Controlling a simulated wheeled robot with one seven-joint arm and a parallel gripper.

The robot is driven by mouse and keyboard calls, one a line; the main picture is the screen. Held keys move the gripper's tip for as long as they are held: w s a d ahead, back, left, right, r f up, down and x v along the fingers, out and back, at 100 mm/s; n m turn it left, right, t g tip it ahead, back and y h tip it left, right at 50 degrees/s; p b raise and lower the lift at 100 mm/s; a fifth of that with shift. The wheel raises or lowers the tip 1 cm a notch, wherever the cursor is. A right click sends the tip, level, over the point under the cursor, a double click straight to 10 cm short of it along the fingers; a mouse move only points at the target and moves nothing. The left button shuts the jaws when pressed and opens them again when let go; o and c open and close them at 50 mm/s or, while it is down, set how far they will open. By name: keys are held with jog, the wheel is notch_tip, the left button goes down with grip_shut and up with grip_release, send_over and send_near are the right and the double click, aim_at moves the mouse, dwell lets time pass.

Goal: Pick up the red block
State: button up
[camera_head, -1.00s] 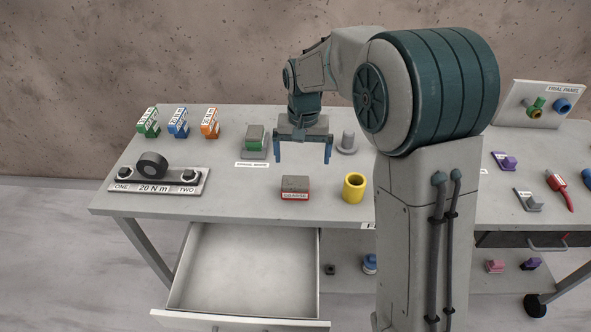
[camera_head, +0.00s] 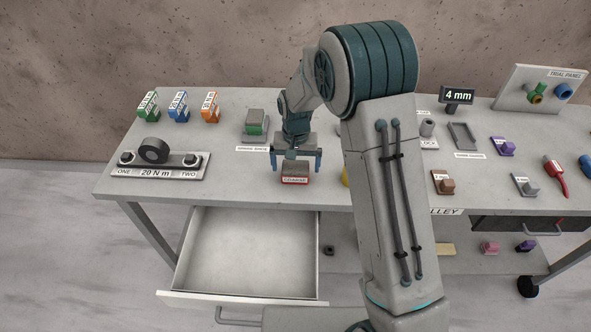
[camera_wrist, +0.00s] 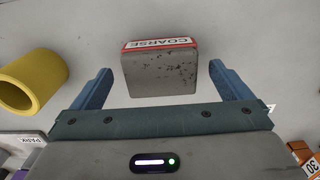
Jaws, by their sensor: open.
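The red block (camera_head: 295,180) sits on the bench top near its front edge; it has a red front labelled COARSE and a grey, speckled top. In the wrist view the block (camera_wrist: 160,75) shows its grey face with the red label strip at its far edge. My gripper (camera_head: 297,164) is open above the block, with a blue finger on either side of it. In the wrist view both fingers of my gripper (camera_wrist: 160,85) flank the block, with a gap on each side. I cannot tell how high the fingertips are.
A green-and-grey block (camera_head: 255,123) stands behind to the left. An open, empty drawer (camera_head: 245,255) juts out below the bench front. A torque fixture (camera_head: 160,172) lies at left.

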aim_at(295, 166)
jog(key=shift+f, duration=1.55)
jog(key=c, duration=1.3)
jog(key=shift+o, duration=0.3)
jog(key=shift+w, duration=0.1)
jog(key=shift+r, duration=0.15)
